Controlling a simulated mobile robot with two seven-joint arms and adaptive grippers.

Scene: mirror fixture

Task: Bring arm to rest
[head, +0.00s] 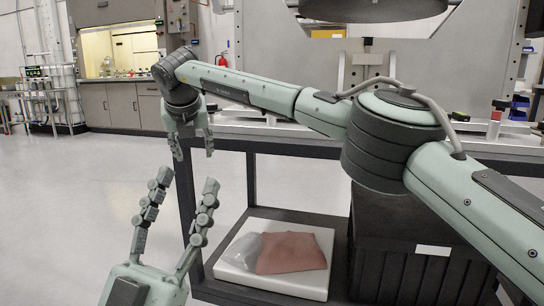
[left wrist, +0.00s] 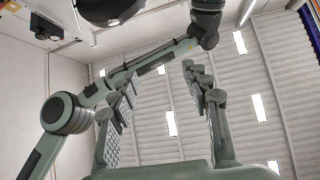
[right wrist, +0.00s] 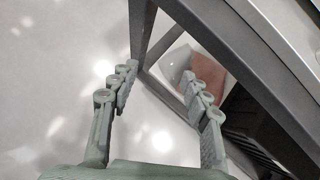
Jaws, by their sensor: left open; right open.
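My left gripper (head: 187,181) is at the lower left of the head view, pointing up with its fingers spread and nothing between them. In the left wrist view its fingers (left wrist: 157,75) are apart, with my other arm and a panelled wall beyond. My right arm reaches leftward across the head view, in front of the bench. My right gripper (head: 194,153) hangs down at its end, open and empty, above and just beyond the left fingertips in the picture. In the right wrist view its fingers (right wrist: 160,70) are apart over the floor and the dark cart frame.
A dark-framed cart (head: 290,148) stands in front, close to both grippers. Its lower shelf holds a white tray (head: 230,279) with a reddish cloth (head: 292,252). A dark crate (head: 400,275) is on the right. Free floor (head: 70,210) lies to the left.

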